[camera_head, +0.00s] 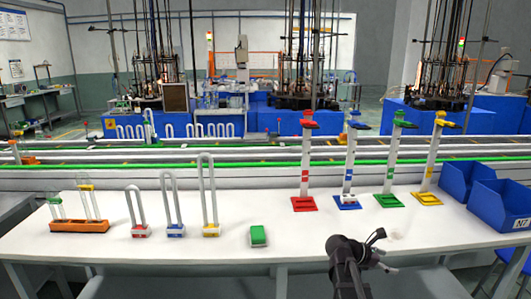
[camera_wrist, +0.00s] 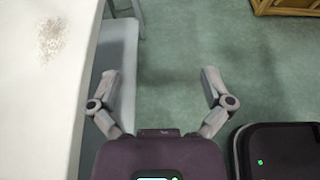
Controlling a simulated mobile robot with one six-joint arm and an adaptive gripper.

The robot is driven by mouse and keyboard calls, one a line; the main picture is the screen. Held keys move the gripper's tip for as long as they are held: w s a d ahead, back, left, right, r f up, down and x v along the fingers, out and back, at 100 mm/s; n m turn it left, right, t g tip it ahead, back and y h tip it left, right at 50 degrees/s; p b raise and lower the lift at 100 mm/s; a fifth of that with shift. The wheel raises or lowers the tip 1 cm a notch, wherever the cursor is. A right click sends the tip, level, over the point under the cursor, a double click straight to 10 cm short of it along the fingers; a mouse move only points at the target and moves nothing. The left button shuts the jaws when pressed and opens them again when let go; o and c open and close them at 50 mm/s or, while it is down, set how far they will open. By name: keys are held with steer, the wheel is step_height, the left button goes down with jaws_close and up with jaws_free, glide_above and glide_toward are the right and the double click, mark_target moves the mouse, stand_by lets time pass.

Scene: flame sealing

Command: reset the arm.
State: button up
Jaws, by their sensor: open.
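My gripper (camera_wrist: 163,88) is open and empty in the wrist view, its two grey fingers spread wide over the green floor. The white table (camera_wrist: 30,110) lies to its left there. In the head view my dark arm (camera_head: 347,262) shows at the front edge of the white table (camera_head: 290,228), right of centre. Nothing is held.
On the table stand red (camera_head: 304,204), blue (camera_head: 347,202), green (camera_head: 391,200) and yellow (camera_head: 426,198) based stands, hooped tubes (camera_head: 173,231), an orange rack (camera_head: 80,226), a green block (camera_head: 258,235) and blue bins (camera_head: 500,209).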

steer(key=s+a+f+m+y, duration=0.4)
steer(key=a+m, duration=0.2)
steer(key=a, duration=0.1)
steer(key=s+a+f+m+y, duration=0.4)
steer(key=a+m+y, duration=0.1)
steer(key=a+m, duration=0.15)
steer(key=s+a+f+m+y, duration=0.4)
steer(key=a+m, duration=0.2)
steer(key=a, duration=0.2)
step_height(320, 180, up, 16)
steer(key=p, duration=1.6)
steer(key=shift+w+a+r, duration=0.15)
steer(key=shift+w+r, duration=0.1)
